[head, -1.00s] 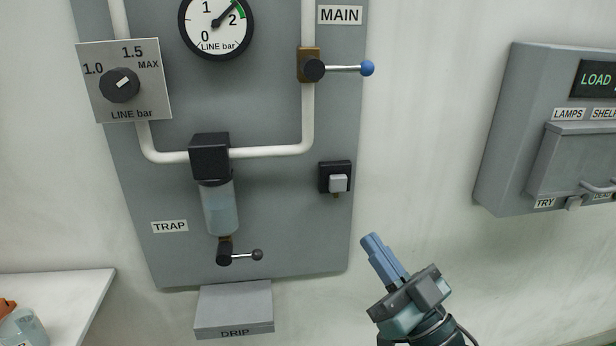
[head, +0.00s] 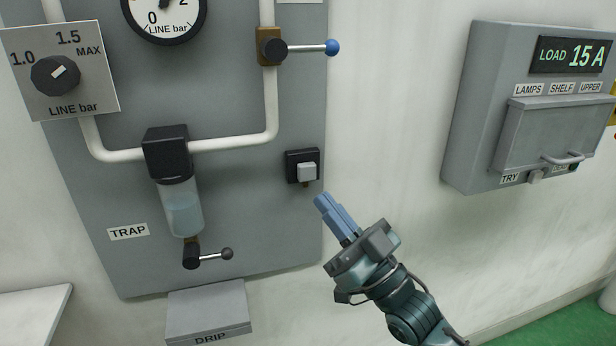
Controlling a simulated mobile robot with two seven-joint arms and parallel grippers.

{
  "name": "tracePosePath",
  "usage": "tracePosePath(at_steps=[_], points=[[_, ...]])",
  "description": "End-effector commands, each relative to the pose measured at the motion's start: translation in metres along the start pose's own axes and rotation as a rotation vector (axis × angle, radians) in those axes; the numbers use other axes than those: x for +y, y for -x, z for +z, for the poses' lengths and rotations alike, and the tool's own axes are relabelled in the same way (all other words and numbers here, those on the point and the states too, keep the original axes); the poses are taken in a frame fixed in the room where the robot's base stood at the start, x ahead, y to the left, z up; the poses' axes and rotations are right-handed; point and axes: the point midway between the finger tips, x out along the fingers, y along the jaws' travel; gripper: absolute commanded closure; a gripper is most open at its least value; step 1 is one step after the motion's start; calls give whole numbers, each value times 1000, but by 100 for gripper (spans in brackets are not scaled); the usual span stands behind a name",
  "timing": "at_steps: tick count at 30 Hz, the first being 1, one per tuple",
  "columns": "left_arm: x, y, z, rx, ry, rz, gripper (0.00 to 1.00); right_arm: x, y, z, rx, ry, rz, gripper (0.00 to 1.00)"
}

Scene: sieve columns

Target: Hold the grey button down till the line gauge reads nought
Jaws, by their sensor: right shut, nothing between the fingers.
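The grey button (head: 307,171) sits on a small black box on the grey panel, right of the white pipe loop. The line gauge (head: 164,14) is at the top, cut by the frame edge. Its 0 and 2 show, but where the needle points is hard to tell. My right gripper (head: 321,201) is shut and empty, its blue fingers pointing up and left. The fingertips are just below and slightly right of the button, and look apart from it. My left gripper is not in view.
A blue-knobbed lever (head: 332,47) sticks out above the button. A dial (head: 56,75), trap bowl (head: 183,208), its small lever (head: 226,254) and drip box (head: 208,310) are to the left. A load box (head: 480,120) reading 15 A hangs at right, with bare wall between.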

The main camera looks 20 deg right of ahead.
Motion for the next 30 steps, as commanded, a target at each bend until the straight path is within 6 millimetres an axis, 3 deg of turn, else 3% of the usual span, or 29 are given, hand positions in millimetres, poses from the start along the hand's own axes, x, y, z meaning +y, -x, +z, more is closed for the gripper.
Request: tracePosePath(at_steps=[12, 30], points=[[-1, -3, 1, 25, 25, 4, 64, 25, -34, 26, 1, 1, 0, 100], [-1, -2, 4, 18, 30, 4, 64, 28, -38, 28, -1, 0, 0, 100]])
